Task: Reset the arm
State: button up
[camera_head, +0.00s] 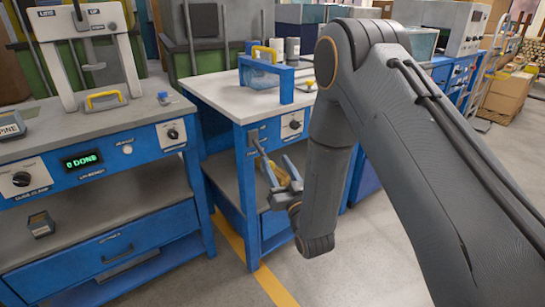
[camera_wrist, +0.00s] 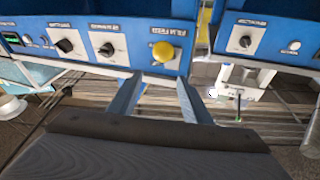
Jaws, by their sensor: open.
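My arm reaches in from the right in the head view, its upper part high and its forearm hanging down. My gripper (camera_head: 276,172) is beside the front of a blue workbench (camera_head: 240,104) with a pale top. In the wrist view my gripper (camera_wrist: 158,82) is open, its two grey fingers apart with nothing between them. A yellow knob (camera_wrist: 163,52) on a blue control panel (camera_wrist: 84,52) shows just beyond the fingertips. I cannot tell whether the fingers touch the panel.
A left blue bench (camera_head: 95,252) carries a white press (camera_head: 95,45) and a lit green display (camera_head: 82,161). A blue frame (camera_head: 287,86) stands on the middle bench. Cardboard boxes (camera_head: 508,95) are at the far right. Open floor lies below my arm.

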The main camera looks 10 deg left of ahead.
jog(key=shift+s+d+f, duration=0.1)
jog(key=shift+s+d, duration=0.2)
jog(key=shift+s, duration=0.15)
